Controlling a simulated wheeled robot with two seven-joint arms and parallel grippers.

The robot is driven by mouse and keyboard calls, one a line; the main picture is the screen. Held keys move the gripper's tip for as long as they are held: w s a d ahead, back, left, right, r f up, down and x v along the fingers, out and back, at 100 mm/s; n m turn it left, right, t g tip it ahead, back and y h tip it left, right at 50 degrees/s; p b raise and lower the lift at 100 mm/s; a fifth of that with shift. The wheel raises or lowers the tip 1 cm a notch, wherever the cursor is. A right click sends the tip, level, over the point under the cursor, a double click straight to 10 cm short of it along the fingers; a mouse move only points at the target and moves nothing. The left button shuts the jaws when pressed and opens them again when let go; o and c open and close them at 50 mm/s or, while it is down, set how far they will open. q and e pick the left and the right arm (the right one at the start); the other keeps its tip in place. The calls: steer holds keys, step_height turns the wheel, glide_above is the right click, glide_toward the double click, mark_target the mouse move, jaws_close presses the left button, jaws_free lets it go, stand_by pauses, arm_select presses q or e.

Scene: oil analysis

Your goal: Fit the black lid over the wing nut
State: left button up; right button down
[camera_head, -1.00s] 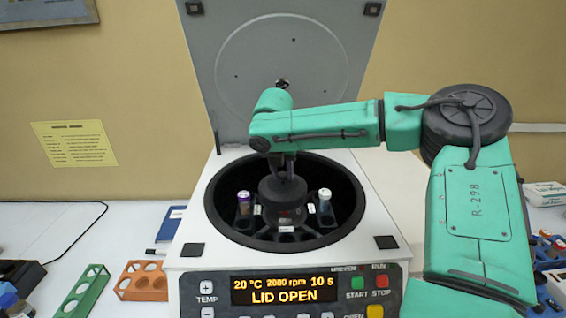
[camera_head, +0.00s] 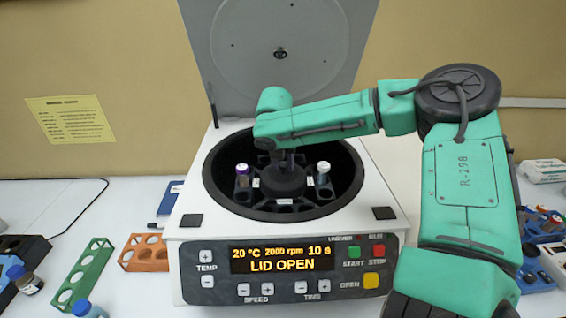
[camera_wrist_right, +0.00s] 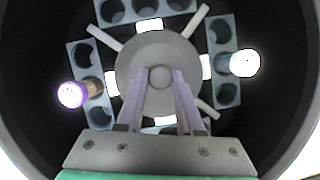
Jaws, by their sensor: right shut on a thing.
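The black lid (camera_head: 283,184) is a round dark cap at the middle of the centrifuge rotor. It shows as a grey disc (camera_wrist_right: 135,58) with a small central knob in the right wrist view. My right gripper (camera_head: 283,162) points down from above, its two fingers (camera_wrist_right: 160,80) shut on the lid's knob. The lid looks level and centred over the rotor hub. The wing nut is hidden under it, and I cannot tell whether the lid is fully seated. My left gripper is not in view.
A purple-capped tube (camera_head: 242,170) and a white-capped tube (camera_head: 323,168) stand in opposite rotor buckets. The bowl rim (camera_head: 217,200) surrounds them. The raised centrifuge cover (camera_head: 230,50) stands behind my arm. Green (camera_head: 84,272) and orange (camera_head: 146,253) racks lie on the table at left.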

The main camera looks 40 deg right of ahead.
steer(key=shift+r+p, duration=0.1)
steer(key=shift+p, duration=0.2)
steer(key=shift+f, duration=0.2)
stand_by(1.1)
stand_by(0.6)
jaws_free()
steer(key=shift+a, duration=0.1)
steer(key=shift+r, duration=3.5)
jaws_close()
steer(key=shift+f, duration=0.2)
